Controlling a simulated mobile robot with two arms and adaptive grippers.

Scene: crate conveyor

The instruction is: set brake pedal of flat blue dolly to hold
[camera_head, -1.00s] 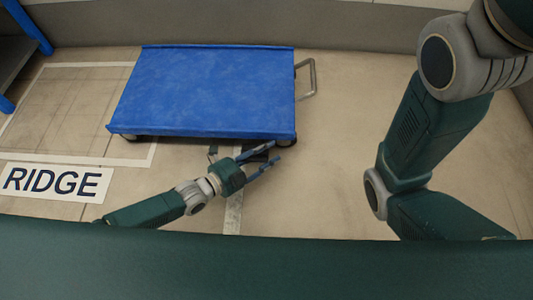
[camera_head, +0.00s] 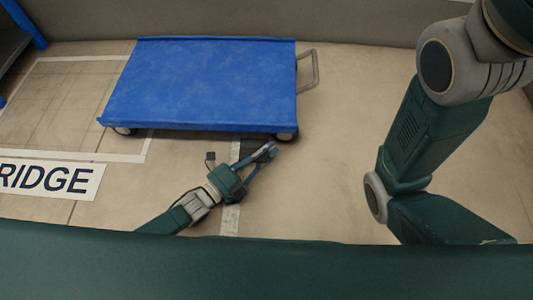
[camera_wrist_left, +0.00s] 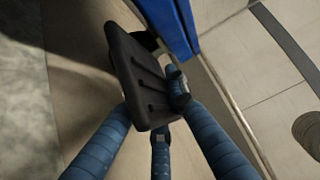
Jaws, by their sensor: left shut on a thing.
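The flat blue dolly (camera_head: 210,85) stands on the floor with its grey handle (camera_head: 315,68) at the right end. Its black ribbed brake pedal (camera_wrist_left: 138,78) shows large in the left wrist view, beside the blue deck edge (camera_wrist_left: 172,25). In the head view the pedal (camera_head: 249,146) is a dark patch below the dolly's near edge, partly behind the fingers. My left gripper (camera_head: 267,151) is shut on the pedal, with blue fingers around its near end in the wrist view. The pedal's exact tilt is hard to judge. My right gripper is out of view.
A floor sign (camera_head: 45,178) reading RIDGE lies at the left, beside a white marked rectangle (camera_head: 90,157). A blue-framed rack (camera_head: 22,22) stands at the far left. A wall (camera_head: 350,20) runs behind the dolly. The floor right of the dolly is clear.

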